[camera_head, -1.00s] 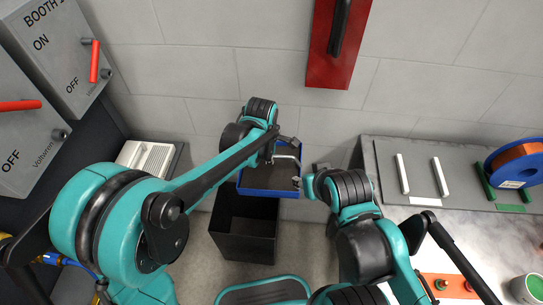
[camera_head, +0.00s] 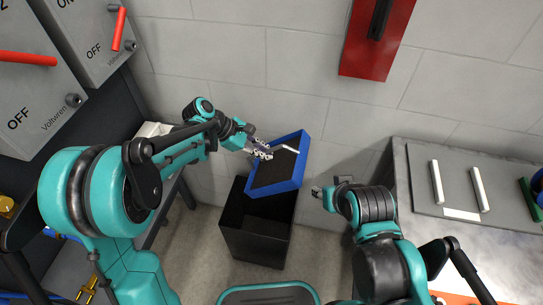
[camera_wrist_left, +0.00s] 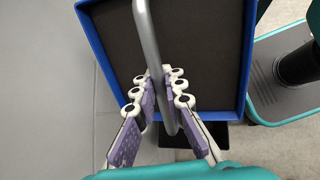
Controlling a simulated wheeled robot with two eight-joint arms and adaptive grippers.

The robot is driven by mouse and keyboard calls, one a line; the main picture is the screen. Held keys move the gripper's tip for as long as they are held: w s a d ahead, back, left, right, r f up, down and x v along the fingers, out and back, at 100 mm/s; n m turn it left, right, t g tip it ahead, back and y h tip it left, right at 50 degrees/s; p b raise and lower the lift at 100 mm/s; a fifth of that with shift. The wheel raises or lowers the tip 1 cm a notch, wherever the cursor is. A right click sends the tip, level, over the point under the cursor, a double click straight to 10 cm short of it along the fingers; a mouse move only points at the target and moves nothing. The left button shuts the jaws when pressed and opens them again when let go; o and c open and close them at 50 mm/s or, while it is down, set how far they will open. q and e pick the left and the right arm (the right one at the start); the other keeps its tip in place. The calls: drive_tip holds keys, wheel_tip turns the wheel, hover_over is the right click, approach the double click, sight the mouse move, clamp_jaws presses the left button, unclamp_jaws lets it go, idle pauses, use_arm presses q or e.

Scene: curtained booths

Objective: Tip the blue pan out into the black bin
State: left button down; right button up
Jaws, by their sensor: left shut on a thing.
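The blue pan (camera_head: 301,162) has a blue rim, a dark inside and a grey bar handle. It hangs tilted in the air over the back of the black bin (camera_head: 255,234), its dark side facing me. I cannot tell whether the dark inside is bare or covered. My left gripper (camera_head: 262,150) is shut on the handle. In the left wrist view its purple-padded fingers (camera_wrist_left: 165,88) close around the bar, with the blue rim (camera_wrist_left: 247,60) behind. My right gripper (camera_head: 322,193) is right of the bin, apart from the pan; its jaws are too small to judge.
A grey wall with a red panel (camera_head: 376,45) stands behind. Grey switch boxes (camera_head: 45,90) with red levers are at the left. A worktop (camera_head: 460,235) with white-handled lids is at the right. Floor shows around the bin.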

sight(250, 159)
use_arm(q)
drive_tip(key=shift+w+a+f+g+h, duration=0.15)
drive_tip(key=shift+w+a+f+h, duration=0.05)
drive_tip(key=shift+a+f+h, duration=0.3)
drive_tip(key=shift+w+a+f+g+h, duration=0.15)
drive_tip(key=shift+w+a+f+h, duration=0.05)
drive_tip(key=shift+a+f+h, duration=0.25)
drive_tip(key=shift+w+a+f+n+g+h, duration=0.15)
drive_tip(key=shift+w+a+f+h, duration=0.05)
drive_tip(key=shift+a+f+h, duration=0.6)
drive_tip(key=shift+w+a+f+n+g+h, duration=0.2)
drive_tip(key=shift+a+f+h, duration=0.4)
drive_tip(key=shift+a+h, duration=0.3)
drive_tip(key=shift+d+r, duration=0.1)
drive_tip(key=shift+d, duration=0.05)
